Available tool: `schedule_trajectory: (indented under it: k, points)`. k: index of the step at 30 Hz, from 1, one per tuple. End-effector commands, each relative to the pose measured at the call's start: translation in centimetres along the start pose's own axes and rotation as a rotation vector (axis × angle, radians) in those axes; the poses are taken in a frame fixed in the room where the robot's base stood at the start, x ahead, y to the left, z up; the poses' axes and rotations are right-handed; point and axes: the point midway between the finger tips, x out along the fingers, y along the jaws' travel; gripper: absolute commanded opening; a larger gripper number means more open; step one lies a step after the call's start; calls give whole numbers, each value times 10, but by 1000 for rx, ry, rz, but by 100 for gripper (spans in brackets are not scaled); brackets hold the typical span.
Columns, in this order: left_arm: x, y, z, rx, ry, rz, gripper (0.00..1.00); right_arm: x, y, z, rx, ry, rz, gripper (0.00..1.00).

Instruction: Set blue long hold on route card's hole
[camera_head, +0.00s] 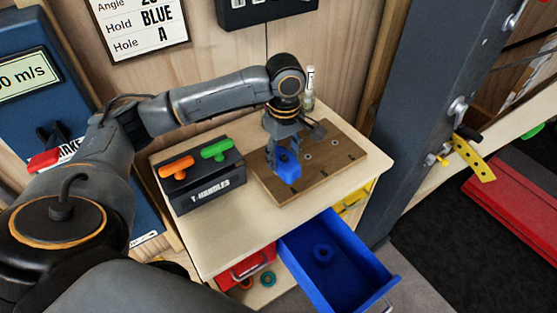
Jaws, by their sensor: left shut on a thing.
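My left gripper (276,149) points down over the brown wooden board (264,192) on the cabinet top. It is shut on a blue hold (288,167), which has a dark hole in its face. The hold is over the board's left half; I cannot tell whether it touches the board. The board has several small holes, and the gripper and hold cover part of it. The route card (140,24) on the wall reads "Hold BLUE" and "Hole A". My right gripper is not in view.
A dark T-handles box (210,195) with an orange handle (176,167) and a green handle (216,150) stands left of the board. A small bottle (309,88) stands behind the board.

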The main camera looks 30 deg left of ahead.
Motion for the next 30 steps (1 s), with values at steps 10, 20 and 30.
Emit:
schedule_trajectory:
  k: [10,20,30]
  points:
    - [52,18,-45,1,0,0,10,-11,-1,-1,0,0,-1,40]
    - [86,21,-53,2,-1,-1,10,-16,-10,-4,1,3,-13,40]
    - [93,22,-53,3,0,2,10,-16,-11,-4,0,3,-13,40]
